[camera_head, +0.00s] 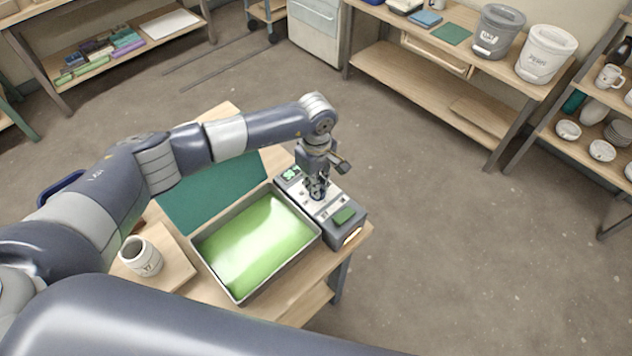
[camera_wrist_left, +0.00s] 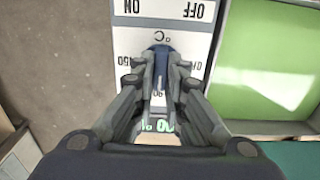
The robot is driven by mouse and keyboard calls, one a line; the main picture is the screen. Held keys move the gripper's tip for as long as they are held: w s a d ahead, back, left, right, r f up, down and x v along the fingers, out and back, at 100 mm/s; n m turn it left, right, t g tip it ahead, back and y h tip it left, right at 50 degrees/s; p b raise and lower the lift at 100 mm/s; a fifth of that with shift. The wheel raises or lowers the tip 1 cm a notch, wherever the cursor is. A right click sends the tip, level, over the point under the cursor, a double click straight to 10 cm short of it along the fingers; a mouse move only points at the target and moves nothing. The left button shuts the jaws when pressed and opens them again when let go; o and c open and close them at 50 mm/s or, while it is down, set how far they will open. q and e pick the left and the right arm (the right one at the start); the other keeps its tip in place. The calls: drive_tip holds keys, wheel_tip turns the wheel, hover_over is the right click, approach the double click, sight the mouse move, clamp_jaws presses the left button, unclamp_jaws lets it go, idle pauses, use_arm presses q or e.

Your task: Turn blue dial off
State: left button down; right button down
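The blue dial (camera_wrist_left: 161,50) sits on the white panel of a grey control box (camera_head: 345,234), at the end of the table. In the head view it is mostly hidden by my left gripper (camera_head: 318,188), which points down over the panel. In the wrist view my left gripper (camera_wrist_left: 161,68) has its fingers on both sides of the dial and appears closed on it. Upside-down OFF and ON labels (camera_wrist_left: 165,8), a °C mark and scale numbers surround the dial. Its exact setting is hidden by the fingers. My right gripper is not in view.
A metal tray of green glaze (camera_head: 256,245) stands right beside the control box. A green rocker switch (camera_head: 343,216) and a green display (camera_head: 291,174) are on the box. A white mug (camera_head: 142,257) stands on a board. Open floor lies right of the table.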

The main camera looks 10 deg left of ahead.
use_arm(q)
drive_tip(key=n+b, duration=0.4)
drive_tip(key=shift+f, duration=0.2)
drive_tip(key=n+b, duration=0.2)
drive_tip(key=shift+s+n, duration=0.1)
drive_tip(key=shift+n, duration=0.2)
drive_tip(key=n+b, duration=0.4)
drive_tip(key=shift+s+r+n, duration=0.1)
drive_tip(key=shift+n, duration=0.2)
drive_tip(key=n+b, duration=0.2)
drive_tip(key=n, duration=0.1)
drive_tip(key=shift+s+d+r+n+b, duration=0.1)
drive_tip(key=shift+n+b, duration=0.35)
drive_tip(key=shift+n, duration=0.45)
drive_tip(key=shift+r+n+b, duration=0.1)
drive_tip(key=shift+n+b, duration=0.35)
drive_tip(key=shift+n, duration=0.45)
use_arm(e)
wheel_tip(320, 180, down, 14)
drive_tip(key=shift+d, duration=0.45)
use_arm(q)
drive_tip(key=shift+r, duration=0.1)
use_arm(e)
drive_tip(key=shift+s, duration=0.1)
use_arm(q)
drive_tip(key=c, duration=1.7)
unclamp_jaws()
drive_tip(key=shift+o, duration=0.3)
